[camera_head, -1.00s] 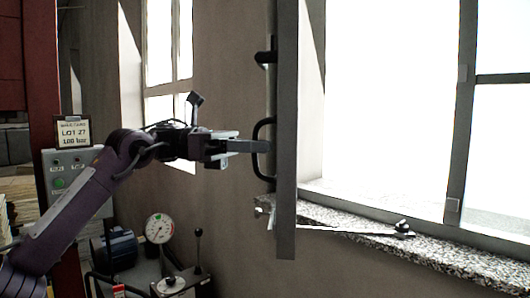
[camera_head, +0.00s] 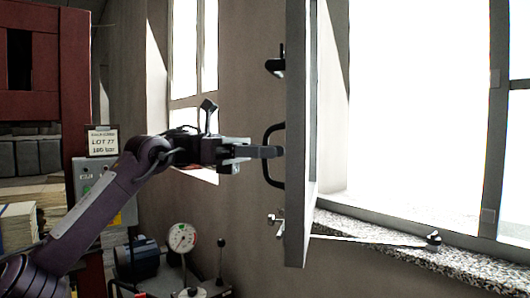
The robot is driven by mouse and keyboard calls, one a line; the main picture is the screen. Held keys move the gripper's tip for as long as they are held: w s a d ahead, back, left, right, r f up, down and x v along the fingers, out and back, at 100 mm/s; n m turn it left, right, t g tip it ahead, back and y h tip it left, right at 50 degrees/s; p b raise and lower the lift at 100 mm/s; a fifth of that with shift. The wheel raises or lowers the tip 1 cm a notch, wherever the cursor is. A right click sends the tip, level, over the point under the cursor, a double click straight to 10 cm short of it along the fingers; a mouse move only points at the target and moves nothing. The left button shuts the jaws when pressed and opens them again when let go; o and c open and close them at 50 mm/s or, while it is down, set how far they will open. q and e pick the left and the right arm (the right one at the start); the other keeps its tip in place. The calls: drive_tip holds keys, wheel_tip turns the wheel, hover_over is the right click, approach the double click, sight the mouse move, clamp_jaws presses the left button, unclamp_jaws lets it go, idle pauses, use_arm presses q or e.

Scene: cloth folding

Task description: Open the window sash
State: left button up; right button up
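The window sash (camera_head: 298,130) is a grey frame standing swung out from the wall opening, seen nearly edge-on. A black bow-shaped sash handle (camera_head: 268,176) is on its left face. My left gripper (camera_head: 272,152) reaches in from the left at the middle of this handle. Its fingers overlap the handle and look shut around it; they partly hide the grip. A thin metal stay bar (camera_head: 370,241) runs from low on the sash to a black fitting (camera_head: 433,238) on the sill. My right gripper is out of view.
The speckled stone sill (camera_head: 470,267) lies below the bright window opening (camera_head: 415,100). A pressure gauge (camera_head: 182,238) and a lever (camera_head: 220,258) stand below my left arm. A grey control box (camera_head: 88,172) and red frame (camera_head: 75,75) are at left.

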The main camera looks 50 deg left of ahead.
use_arm(q)
drive_tip(key=shift+a, duration=0.1)
drive_tip(key=b+v, duration=0.2)
drive_tip(key=v, duration=0.5)
drive_tip(key=shift+a, duration=0.3)
drive_tip(key=shift+s, duration=0.1)
